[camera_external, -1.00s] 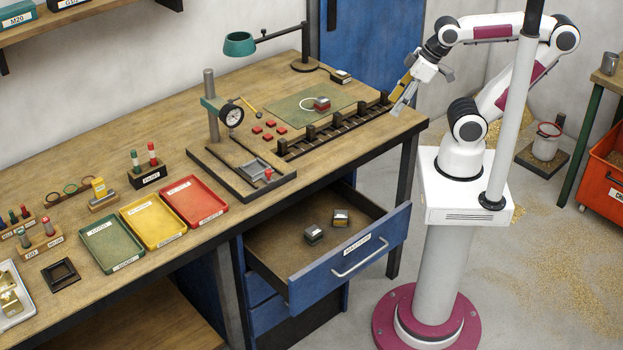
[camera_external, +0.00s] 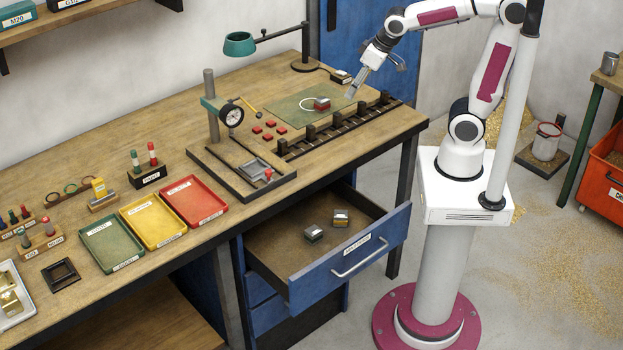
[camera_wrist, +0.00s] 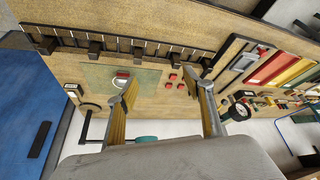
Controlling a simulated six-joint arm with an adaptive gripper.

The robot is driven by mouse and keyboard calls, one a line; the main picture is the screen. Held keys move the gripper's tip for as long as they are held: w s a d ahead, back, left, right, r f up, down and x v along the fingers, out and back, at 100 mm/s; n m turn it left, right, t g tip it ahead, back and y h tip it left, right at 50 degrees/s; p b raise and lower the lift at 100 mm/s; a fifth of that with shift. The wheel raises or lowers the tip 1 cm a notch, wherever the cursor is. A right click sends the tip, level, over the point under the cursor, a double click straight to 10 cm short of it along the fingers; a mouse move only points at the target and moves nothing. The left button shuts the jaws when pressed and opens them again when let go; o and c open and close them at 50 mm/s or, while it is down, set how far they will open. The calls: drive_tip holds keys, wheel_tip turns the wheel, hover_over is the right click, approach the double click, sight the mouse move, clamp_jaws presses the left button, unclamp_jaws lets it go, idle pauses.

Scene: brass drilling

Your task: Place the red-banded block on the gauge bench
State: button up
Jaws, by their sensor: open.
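The red-banded block (camera_external: 322,104) sits on the green mat on the workbench (camera_external: 90,150), beside or inside a white ring mark. It also shows in the wrist view (camera_wrist: 121,81), just left of my left finger tip. My gripper (camera_external: 352,93) is open and empty, in the air near the mat's right edge and to the right of the block. In the wrist view my gripper (camera_wrist: 163,84) has its two fingers wide apart. A dial gauge (camera_external: 231,115) on a post stands over a dark-framed base (camera_external: 215,172) left of the mat.
A dark slotted rail (camera_external: 330,133) runs along the bench front. Several small red pieces (camera_external: 269,125) lie left of the mat. The open drawer (camera_external: 275,255) holds two other blocks. Green, yellow and red trays stand left. A green lamp (camera_external: 240,44) overhangs the back.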

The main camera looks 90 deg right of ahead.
drive_tip(key=w+d+f+m, duration=0.35)
drive_tip(key=w+d, duration=0.25)
drive_tip(key=d, duration=0.3)
drive_tip(key=m+g+h, duration=0.1)
drive_tip(key=m, duration=0.1)
hover_over(323, 100)
drive_tip(key=a, duration=0.2)
wheel_tip(323, 100, down, 8)
drive_tip(key=shift+s+d+n, duration=0.1)
drive_tip(key=shift+s+n, duration=0.15)
drive_tip(key=shift+s, duration=0.2)
drive_tip(key=shift+f, duration=0.15)
drive_tip(key=shift+x, duration=1.2)
drive_tip(key=shift+d+f, duration=0.3)
drive_tip(key=shift+f, duration=0.5)
drive_tip(key=shift+d+f, duration=0.3)
drive_tip(key=shift+f, duration=0.55)
drive_tip(key=shift+x, duration=0.9)
